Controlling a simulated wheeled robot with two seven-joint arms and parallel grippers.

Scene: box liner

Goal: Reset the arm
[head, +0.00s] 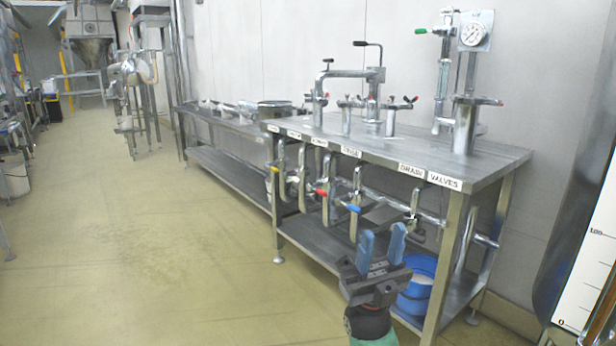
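My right gripper (380,246) shows at the lower middle right of the head view, pointing up and away. Its two blue-padded fingers stand apart with nothing between them, so it is open and empty. It appears in front of the lower shelf of the metal valve table (440,160), below the row of pipes and valves. I cannot tell whether it touches the table. My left gripper is not in view.
A blue bucket (416,283) sits on the lower shelf, partly behind my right gripper. Valves with red, yellow and blue handles (321,192) hang along the table's front. A gauge (473,34) stands on top. Open floor (170,260) lies left.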

